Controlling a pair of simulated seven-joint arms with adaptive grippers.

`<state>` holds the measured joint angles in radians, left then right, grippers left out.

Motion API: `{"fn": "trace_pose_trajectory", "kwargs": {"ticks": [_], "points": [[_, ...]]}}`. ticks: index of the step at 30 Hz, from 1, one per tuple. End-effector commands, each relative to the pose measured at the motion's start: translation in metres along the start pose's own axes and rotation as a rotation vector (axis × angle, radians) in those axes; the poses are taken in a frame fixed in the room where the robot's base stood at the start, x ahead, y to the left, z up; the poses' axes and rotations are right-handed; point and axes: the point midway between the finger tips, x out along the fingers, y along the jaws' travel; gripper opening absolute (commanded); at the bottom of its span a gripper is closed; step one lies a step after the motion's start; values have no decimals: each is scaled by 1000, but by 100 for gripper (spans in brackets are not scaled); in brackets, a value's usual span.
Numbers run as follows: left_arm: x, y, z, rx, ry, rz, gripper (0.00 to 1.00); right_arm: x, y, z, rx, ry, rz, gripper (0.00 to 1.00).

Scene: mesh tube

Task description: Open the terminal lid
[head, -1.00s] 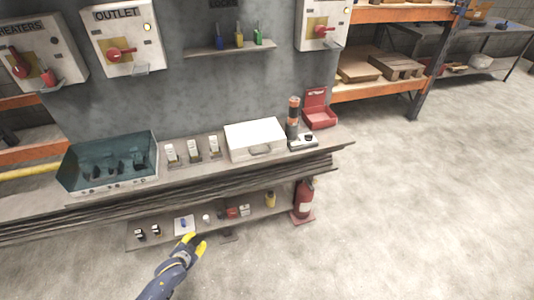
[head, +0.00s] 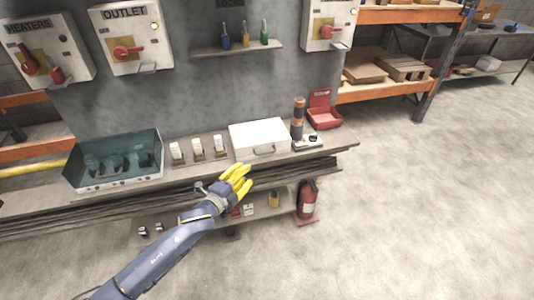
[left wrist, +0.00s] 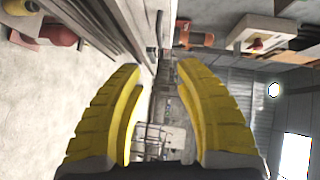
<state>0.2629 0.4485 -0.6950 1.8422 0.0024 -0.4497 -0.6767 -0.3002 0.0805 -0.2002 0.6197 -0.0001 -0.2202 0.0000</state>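A white box with a handle (head: 258,139) sits closed on the upper shelf. A teal see-through cover (head: 113,158) encloses dark parts at the shelf's left. I cannot tell from the pictures which of these is the terminal. My left gripper (head: 238,180) is in front of the shelf edge, below the white box and apart from it. In the left wrist view its two yellow fingers (left wrist: 160,68) stand apart with nothing between them. My right gripper is in neither view.
Several small white devices (head: 198,149) stand between the cover and the box. An orange-and-black stack light (head: 298,118) and an open red box (head: 323,116) are on the right. A fire extinguisher (head: 307,200) stands below. Floor on the right is clear.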

Motion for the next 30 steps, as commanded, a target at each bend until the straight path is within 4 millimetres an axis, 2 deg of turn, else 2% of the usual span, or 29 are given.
{"fn": "trace_pose_trajectory", "kwargs": {"ticks": [18, 24, 30], "points": [[111, 0, 0, -3, -1, 1, 32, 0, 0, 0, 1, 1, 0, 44], [136, 0, 0, -3, 0, 1, 32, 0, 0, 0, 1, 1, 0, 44], [150, 0, 0, -2, 0, 0, 32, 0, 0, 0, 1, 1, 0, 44]]}}
